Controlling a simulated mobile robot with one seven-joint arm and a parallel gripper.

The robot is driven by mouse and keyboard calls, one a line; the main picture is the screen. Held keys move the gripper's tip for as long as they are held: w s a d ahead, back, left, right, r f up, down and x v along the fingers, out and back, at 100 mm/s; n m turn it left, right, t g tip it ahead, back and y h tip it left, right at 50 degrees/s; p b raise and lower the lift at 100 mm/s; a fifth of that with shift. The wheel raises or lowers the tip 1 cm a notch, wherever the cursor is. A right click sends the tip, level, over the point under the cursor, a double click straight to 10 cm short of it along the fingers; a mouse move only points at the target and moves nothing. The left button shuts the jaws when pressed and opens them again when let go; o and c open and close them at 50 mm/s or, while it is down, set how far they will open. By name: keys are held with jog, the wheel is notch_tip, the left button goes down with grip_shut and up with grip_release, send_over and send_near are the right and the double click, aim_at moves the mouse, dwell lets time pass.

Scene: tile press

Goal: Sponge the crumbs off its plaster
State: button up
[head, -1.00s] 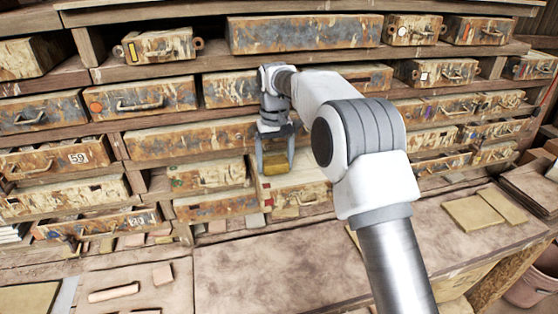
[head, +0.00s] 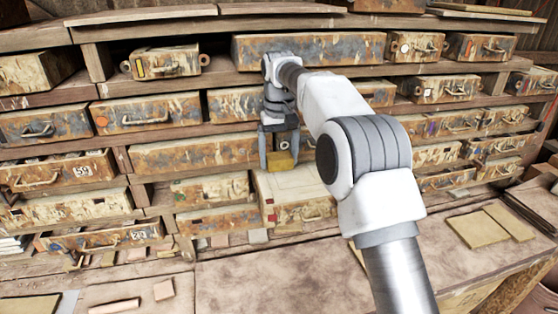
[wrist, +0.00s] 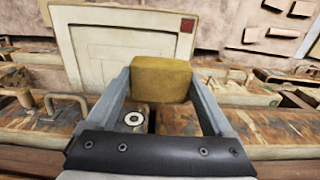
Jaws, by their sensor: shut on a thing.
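My gripper (head: 280,160) is shut on a yellow-brown sponge block (head: 281,161). The sponge also shows between the fingers in the wrist view (wrist: 161,78). In the head view, a mould box (head: 297,214) with a pale plaster top (head: 305,183) sticks out of the shelf just below the sponge. The sponge looks apart from it, above its rear part. In the wrist view, a pale panel (wrist: 118,62) with a raised border and a red square (wrist: 187,25) lies beyond the sponge, which covers part of its lower right. I cannot make out any crumbs on the plaster.
Rusty mould boxes (head: 195,157) with handles fill the shelves around my gripper. A workbench (head: 270,275) lies in front, with mostly bare middle. Flat tiles (head: 478,230) lie at its right, and small clay pieces (head: 163,289) at its left.

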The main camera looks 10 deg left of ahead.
jog(key=shift+r, duration=1.5)
jog(key=shift+s, duration=0.1)
